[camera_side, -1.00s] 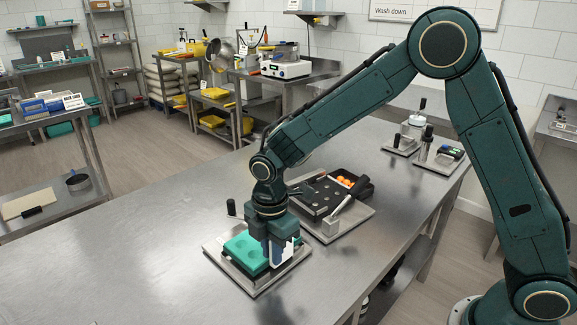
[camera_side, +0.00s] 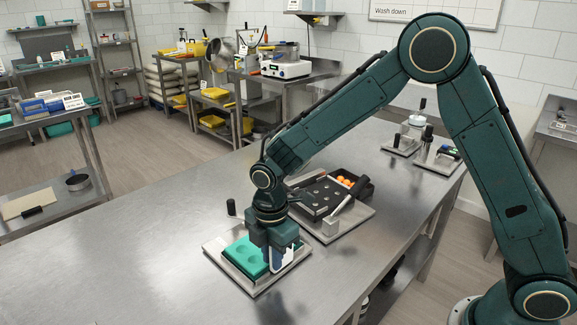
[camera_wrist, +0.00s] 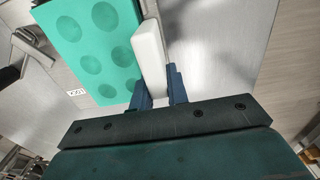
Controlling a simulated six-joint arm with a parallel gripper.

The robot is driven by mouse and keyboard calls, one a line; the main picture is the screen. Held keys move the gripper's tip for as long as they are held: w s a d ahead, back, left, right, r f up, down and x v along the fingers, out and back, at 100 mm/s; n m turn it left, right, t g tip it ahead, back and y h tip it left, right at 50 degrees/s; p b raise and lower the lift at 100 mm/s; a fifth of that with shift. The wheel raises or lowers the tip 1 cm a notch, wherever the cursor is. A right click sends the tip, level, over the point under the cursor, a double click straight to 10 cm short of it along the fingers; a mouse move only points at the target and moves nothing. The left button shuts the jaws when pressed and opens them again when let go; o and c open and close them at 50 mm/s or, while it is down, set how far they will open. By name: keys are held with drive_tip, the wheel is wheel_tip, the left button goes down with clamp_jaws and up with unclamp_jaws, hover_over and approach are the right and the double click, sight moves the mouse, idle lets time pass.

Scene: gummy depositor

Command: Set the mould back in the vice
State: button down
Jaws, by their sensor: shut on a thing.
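The teal mould (camera_side: 243,254), a slab with round cavities, lies over the vice's metal plate (camera_side: 225,270) in the side view. In the wrist view the mould (camera_wrist: 92,38) fills the upper left, with a white bar (camera_wrist: 148,52) along its right edge. My gripper (camera_wrist: 161,82) has its blue fingers on both sides of this bar and is shut on it. In the side view my gripper (camera_side: 283,262) is at the mould's right end and hides that part. I cannot tell whether the mould is fully seated in the vice.
A dark vice handle (camera_side: 231,207) stands behind the mould. Close behind my gripper is a plate with a black tray (camera_side: 325,197), orange pieces and a lever. More fixtures (camera_side: 437,150) stand at the far end. The bench (camera_side: 130,245) is clear to the left.

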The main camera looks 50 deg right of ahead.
drive_tip(key=c, duration=1.3)
unclamp_jaws()
wheel_tip(320, 180, up, 14)
drive_tip(key=shift+f, duration=0.1)
drive_tip(key=s+d+r+m+t, duration=0.3)
drive_tip(key=s+d+r+m, duration=0.55)
drive_tip(key=s, duration=0.25)
drive_tip(key=s+d+m+t, duration=0.1)
drive_tip(key=s+d+m, duration=0.1)
drive_tip(key=s+m, duration=0.2)
drive_tip(key=s+d+f+m+t, duration=0.1)
drive_tip(key=s+d+m, duration=0.2)
drive_tip(key=s, duration=0.6)
drive_tip(key=shift+d+m+t, duration=0.3)
drive_tip(key=shift+d+m, duration=0.05)
drive_tip(key=shift+m, duration=0.9)
